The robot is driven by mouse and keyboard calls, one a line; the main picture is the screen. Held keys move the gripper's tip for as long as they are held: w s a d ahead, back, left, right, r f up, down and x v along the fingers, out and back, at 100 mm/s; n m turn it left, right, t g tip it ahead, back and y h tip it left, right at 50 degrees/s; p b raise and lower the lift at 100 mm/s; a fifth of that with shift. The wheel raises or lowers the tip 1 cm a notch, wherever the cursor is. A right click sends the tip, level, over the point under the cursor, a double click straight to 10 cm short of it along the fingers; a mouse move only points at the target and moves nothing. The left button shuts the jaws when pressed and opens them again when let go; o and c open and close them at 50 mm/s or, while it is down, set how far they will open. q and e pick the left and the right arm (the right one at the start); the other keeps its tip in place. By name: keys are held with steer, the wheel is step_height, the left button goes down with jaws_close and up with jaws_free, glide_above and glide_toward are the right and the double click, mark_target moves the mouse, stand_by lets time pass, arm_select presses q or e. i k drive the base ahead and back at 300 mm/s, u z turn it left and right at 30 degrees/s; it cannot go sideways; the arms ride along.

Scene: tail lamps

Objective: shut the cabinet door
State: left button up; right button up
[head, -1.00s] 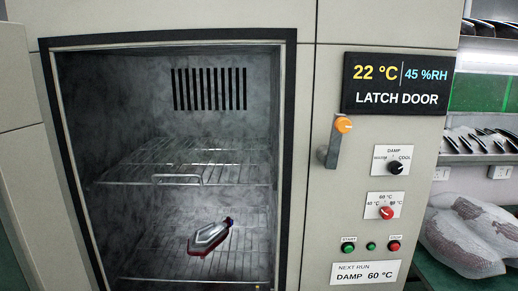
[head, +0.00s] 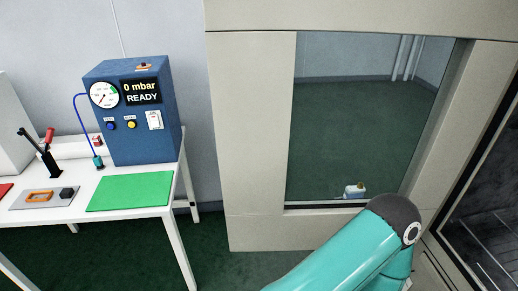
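The cabinet door (head: 250,140) stands open in the head view, a beige panel with a large window (head: 360,120) that shows a green floor and grey wall. The dark-edged cabinet opening (head: 490,205) shows at the right edge, with part of a wire rack inside. A teal link of one of my arms crosses in front of the door's lower right part. Neither gripper is in view.
A white table (head: 130,212) at the left holds a blue box with a gauge (head: 140,110), a green mat (head: 130,191) and a small black and red clamp (head: 42,150). A small white and blue thing (head: 354,190) shows at the window's lower edge. Green floor lies between table and door.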

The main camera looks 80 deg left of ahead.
mark_target(250, 44)
steer(key=u, duration=0.75)
steer(key=k, duration=0.85)
steer(key=u, duration=0.75)
steer(key=k, duration=0.3)
steer(key=u, duration=0.1)
steer(key=i, duration=0.85)
steer(key=u, duration=0.15)
